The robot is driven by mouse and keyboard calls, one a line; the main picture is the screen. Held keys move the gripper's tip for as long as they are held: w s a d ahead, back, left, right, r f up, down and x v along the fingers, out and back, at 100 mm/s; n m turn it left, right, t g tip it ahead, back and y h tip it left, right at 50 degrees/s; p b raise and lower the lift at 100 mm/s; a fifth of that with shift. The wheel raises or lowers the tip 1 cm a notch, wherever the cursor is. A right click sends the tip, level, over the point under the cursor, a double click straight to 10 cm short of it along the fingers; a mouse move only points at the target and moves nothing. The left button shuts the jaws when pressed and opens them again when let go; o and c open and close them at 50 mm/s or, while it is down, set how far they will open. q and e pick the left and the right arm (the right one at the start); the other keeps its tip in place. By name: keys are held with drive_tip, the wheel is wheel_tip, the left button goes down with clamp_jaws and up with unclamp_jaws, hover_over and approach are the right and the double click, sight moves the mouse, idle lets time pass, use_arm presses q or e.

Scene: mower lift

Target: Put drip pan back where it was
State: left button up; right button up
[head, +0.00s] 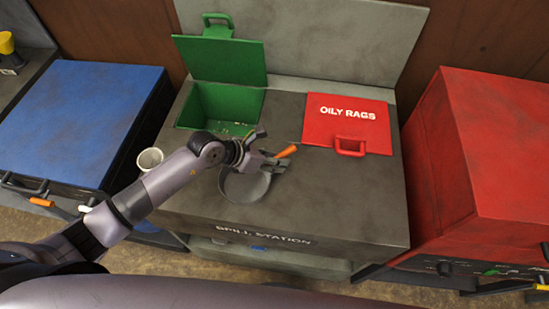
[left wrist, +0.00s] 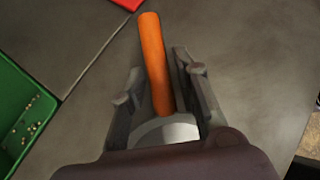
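The drip pan is a round grey pan (head: 245,187) with an orange handle (head: 287,151), on the grey spill station top (head: 350,205) in the head view. My left gripper (head: 272,164) is over the pan at the handle's base. In the left wrist view the orange handle (left wrist: 153,60) lies between my two spread fingers (left wrist: 160,85), with gaps on both sides. Part of the pan's pale rim (left wrist: 168,130) shows behind it; the gripper body hides the rest. My right gripper is not in view.
Left of the pan is an open green bin (head: 218,106) with its lid (head: 222,60) raised. A closed red OILY RAGS lid (head: 345,112) is to the right. A white cup (head: 150,158) stands at the left edge. Blue (head: 75,115) and red (head: 490,140) cabinets flank the station.

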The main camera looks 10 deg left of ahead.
use_arm(q)
drive_tip(key=shift+o, duration=0.6)
drive_tip(key=shift+r, duration=0.15)
drive_tip(key=b+v, duration=0.1)
drive_tip(key=v, duration=1.1)
drive_tip(key=shift+b, duration=0.3)
drive_tip(key=shift+a, duration=0.1)
